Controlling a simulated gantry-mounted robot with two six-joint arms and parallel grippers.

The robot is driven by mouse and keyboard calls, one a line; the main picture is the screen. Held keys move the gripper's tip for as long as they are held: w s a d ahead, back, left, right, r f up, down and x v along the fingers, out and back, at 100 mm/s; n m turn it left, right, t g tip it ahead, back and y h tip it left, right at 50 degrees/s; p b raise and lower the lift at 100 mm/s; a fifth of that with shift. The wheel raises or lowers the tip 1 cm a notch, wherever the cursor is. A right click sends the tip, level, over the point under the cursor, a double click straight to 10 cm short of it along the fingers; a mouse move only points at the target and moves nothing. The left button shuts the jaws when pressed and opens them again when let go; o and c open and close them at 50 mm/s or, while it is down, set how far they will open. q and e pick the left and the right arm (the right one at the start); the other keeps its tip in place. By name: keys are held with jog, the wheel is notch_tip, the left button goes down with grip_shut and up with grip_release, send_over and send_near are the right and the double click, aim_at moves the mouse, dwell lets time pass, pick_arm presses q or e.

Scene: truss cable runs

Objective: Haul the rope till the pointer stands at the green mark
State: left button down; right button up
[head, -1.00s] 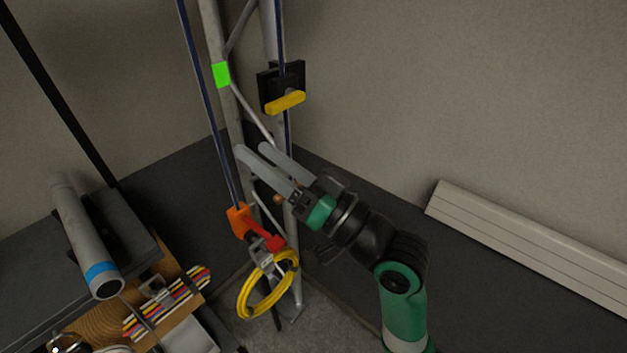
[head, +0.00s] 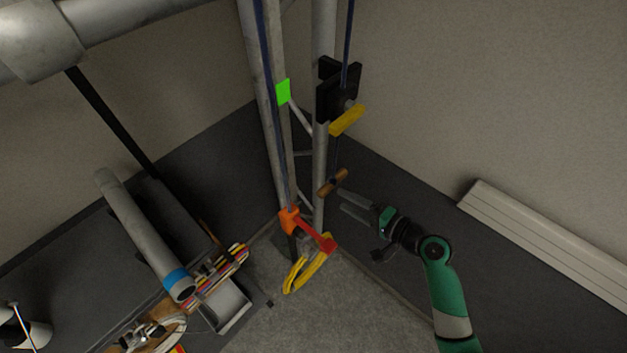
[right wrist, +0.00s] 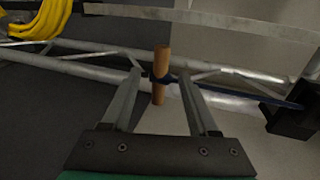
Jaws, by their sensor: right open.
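The green mark (head: 283,92) is on a grey truss upright. The orange block (head: 289,220) with a red arm (head: 316,236), likely the pointer, is well below it on the blue rope line (head: 273,120). A second blue rope (head: 347,45) runs through a black clamp (head: 325,98) with a yellow lever (head: 347,120). A wooden handle (head: 333,182) hangs at its lower end. My right gripper (head: 342,200) is open beside the handle. In the right wrist view the handle (right wrist: 160,66) appears between the open fingers (right wrist: 162,82); contact is unclear. My left gripper is out of view.
A yellow cable coil (head: 306,270) hangs by the red arm. A grey tube with a blue band (head: 145,230) and a tray (head: 228,305) are at lower left. White trunking (head: 550,240) lies along the right wall. Floor in front of the truss is free.

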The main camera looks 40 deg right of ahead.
aim_at(332, 183)
jog(key=b+x, duration=0.1)
jog(key=x, duration=0.9)
jog(key=shift+w, duration=0.35)
grip_shut()
dwell(0.8)
